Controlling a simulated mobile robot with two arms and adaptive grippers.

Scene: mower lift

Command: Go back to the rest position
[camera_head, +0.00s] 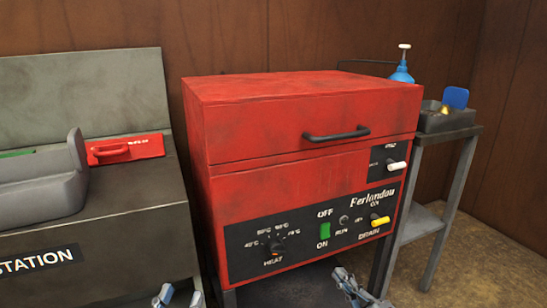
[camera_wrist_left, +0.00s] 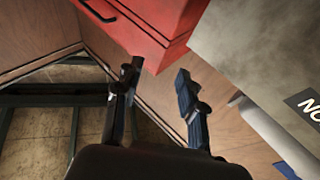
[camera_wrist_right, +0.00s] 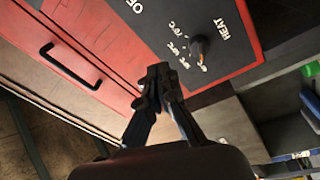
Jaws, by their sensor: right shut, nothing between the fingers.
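My left gripper (camera_head: 179,297) shows at the bottom edge of the head view, left of the red machine (camera_head: 285,190). In the left wrist view its two fingers (camera_wrist_left: 158,82) stand apart with nothing between them. My right gripper (camera_head: 346,277) shows at the bottom of the head view, in front of the machine's lower right part. In the right wrist view its fingertips (camera_wrist_right: 160,75) meet, and they hold nothing. The machine's control panel (camera_wrist_right: 215,35) is behind them in that view. Most of both arms is out of the head view.
The red machine has a closed lid with a black handle (camera_head: 336,134). A side stand (camera_head: 420,220) at right carries a blue bottle (camera_head: 401,73) and a dark tray (camera_head: 445,122). Floor is bare at lower right.

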